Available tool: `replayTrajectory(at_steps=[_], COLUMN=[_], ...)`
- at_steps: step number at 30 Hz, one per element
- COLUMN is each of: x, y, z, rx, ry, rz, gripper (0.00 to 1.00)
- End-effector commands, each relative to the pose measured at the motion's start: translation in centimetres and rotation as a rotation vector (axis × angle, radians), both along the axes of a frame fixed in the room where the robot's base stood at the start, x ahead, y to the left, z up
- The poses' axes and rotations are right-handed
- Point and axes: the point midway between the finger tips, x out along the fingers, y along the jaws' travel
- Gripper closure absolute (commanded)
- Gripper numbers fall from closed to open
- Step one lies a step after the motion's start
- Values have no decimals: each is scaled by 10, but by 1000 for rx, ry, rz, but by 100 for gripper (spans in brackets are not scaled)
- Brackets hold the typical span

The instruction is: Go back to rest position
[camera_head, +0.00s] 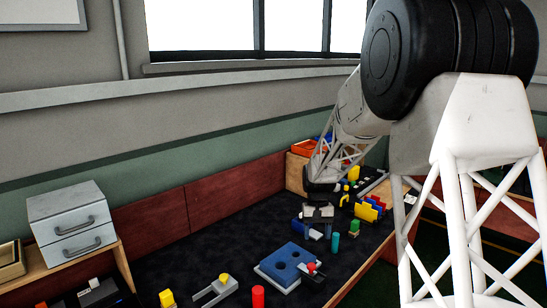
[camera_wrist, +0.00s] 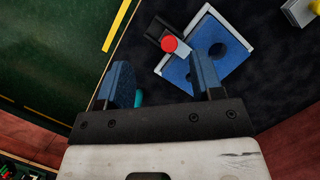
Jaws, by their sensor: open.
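My gripper (camera_head: 318,229) hangs over the dark table at the end of my arm, pointing down. In the wrist view its two blue fingers (camera_wrist: 165,88) stand wide apart with nothing held between them. A teal cylinder (camera_head: 335,242) stands just beside the gripper in the head view. In the wrist view this cylinder (camera_wrist: 138,97) is partly hidden behind the left finger. A blue block with round holes on a pale base (camera_head: 277,258) lies nearer the camera. A red-topped part (camera_wrist: 169,43) sits at this block's edge.
A red cylinder (camera_head: 258,297), a grey bracket with a yellow knob (camera_head: 215,290) and a yellow piece (camera_head: 167,298) stand at the front. Yellow, red and blue parts (camera_head: 368,208) stand right of the gripper. A grey drawer box (camera_head: 70,226) is at left. Dark table between is bare.

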Motion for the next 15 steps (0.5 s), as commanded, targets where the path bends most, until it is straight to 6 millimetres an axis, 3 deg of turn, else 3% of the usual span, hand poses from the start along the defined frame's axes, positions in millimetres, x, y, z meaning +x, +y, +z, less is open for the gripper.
replayTrajectory(at_steps=[3, 15], x=[-20, -92], y=[-3, -13], z=[23, 82], rx=[1, 0], ry=[-29, -120], rz=[-1, -5], gripper=[40, 40])
